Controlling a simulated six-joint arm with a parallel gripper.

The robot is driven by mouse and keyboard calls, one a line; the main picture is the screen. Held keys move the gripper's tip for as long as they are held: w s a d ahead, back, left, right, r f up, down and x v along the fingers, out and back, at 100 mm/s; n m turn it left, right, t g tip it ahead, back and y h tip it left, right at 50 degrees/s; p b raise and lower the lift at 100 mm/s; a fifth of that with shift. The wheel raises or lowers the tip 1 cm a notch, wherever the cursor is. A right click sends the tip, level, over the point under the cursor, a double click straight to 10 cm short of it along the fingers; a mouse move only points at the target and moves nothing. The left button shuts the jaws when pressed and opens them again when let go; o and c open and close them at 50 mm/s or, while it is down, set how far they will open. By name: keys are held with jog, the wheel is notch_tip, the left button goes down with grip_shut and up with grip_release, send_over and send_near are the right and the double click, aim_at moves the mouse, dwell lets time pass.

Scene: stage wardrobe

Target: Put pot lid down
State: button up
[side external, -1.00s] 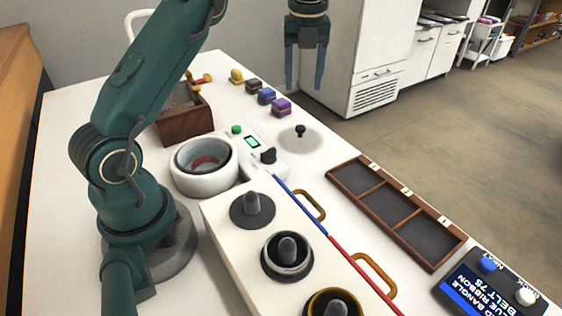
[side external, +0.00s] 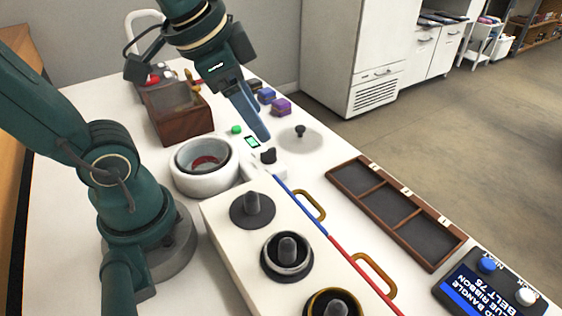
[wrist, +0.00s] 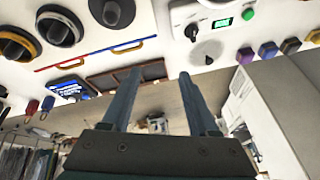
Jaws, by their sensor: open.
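The pot lid (side external: 299,141) is a pale, see-through disc with a dark knob. It lies flat on the white table, right of the small control box with the green screen. It also shows in the wrist view (wrist: 206,53) near the top. The pot (side external: 205,163) is a round white vessel with a dark inner rim and something red inside; it stands uncovered. My gripper (side external: 262,136) is tilted above the control box, left of the lid and apart from it. In the wrist view its two fingers (wrist: 158,76) are spread with nothing between them.
A wooden box (side external: 180,118) stands behind the pot. Coloured blocks (side external: 281,107) sit at the back edge. A three-part wooden tray (side external: 396,212) lies at the right. A white stand with several dark knobs (side external: 253,209) fills the front, beside a blue-and-red rail with handles.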

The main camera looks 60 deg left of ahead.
jog(key=s+f+n, duration=0.1)
jog(key=n, duration=0.1)
jog(key=s+d+f+n, duration=0.1)
jog(key=s, duration=0.1)
jog(key=shift+s+f+n+t, duration=0.25)
jog(key=shift+f+n+t, duration=0.05)
jog(key=shift+f+n, duration=0.1)
